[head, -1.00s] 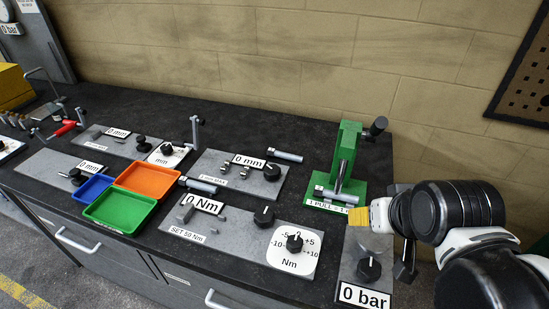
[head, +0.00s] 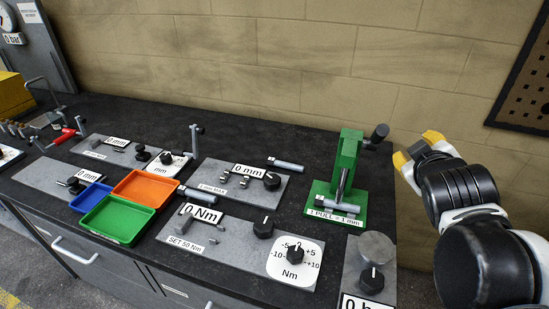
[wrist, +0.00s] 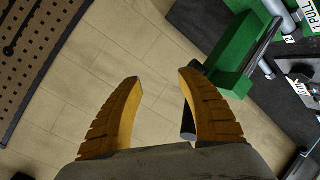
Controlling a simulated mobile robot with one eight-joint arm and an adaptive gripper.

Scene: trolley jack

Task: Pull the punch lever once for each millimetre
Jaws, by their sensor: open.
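The green punch press (head: 347,165) stands at the right end of the bench. Its label (head: 334,217) reads "1 PULL = 1 mm". The punch lever (head: 377,135) is a short arm with a black grip, sticking out from the upper right of the press. My gripper (head: 418,146) is open and empty, a little to the right of the lever in the head view. In the wrist view my gripper (wrist: 160,82) has its yellow fingers spread. The dark lever grip (wrist: 188,124) is partly hidden behind the right finger; I cannot tell whether they touch.
A "0 bar" plate (head: 370,262) lies in front of the press. Grey fixture plates and the green tray (head: 118,222) and orange tray (head: 147,187) fill the bench to the left. The wall (head: 290,60) is behind, with a pegboard (head: 525,85) at the right.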

